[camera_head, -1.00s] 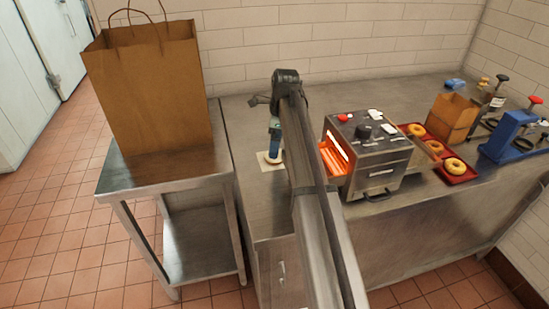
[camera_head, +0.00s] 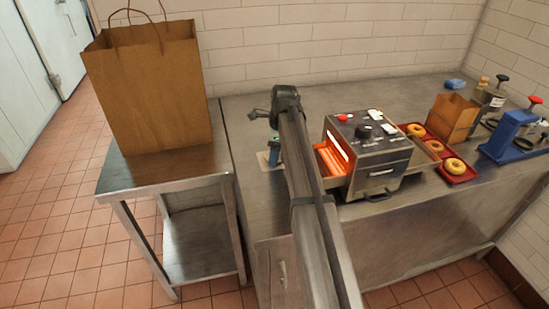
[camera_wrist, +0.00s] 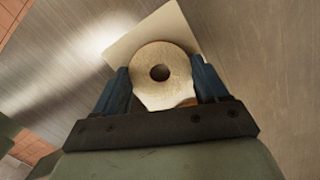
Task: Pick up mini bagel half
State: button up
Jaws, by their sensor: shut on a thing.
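The mini bagel half (camera_wrist: 161,70) is a pale ring with a dark centre hole, seen cut face up in the wrist view. My gripper (camera_wrist: 162,82) is shut on it, with one blue finger against each side. A pale square sheet (camera_wrist: 122,45) shows beneath the bagel half; whether the two touch cannot be told. In the head view my gripper (camera_head: 274,154) is over the counter beside the toaster, close to the sheet (camera_head: 262,160), and my arm hides the bagel half there.
The toaster (camera_head: 366,155) with a glowing orange opening stands just right of my arm. Red trays (camera_head: 458,178) with whole bagels, a small paper box (camera_head: 452,118) and a blue device (camera_head: 508,137) are farther right. A large paper bag (camera_head: 155,85) stands on the left side table (camera_head: 150,178).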

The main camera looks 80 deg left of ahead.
jog(key=c, duration=0.3)
jog(key=shift+c, duration=0.2)
notch_tip(320, 180, up, 10)
dwell(0.5)
jog(key=w+d+r, duration=0.1)
jog(key=w+d, duration=0.1)
jog(key=d, duration=0.2)
jog(key=w+d+r, duration=0.1)
jog(key=d+r, duration=0.1)
jog(key=d, duration=0.3)
jog(key=w+d+r, duration=0.1)
jog(key=w+d, duration=0.1)
jog(key=d, duration=0.3)
jog(key=shift+w+r, duration=0.15)
jog(key=shift+w, duration=0.25)
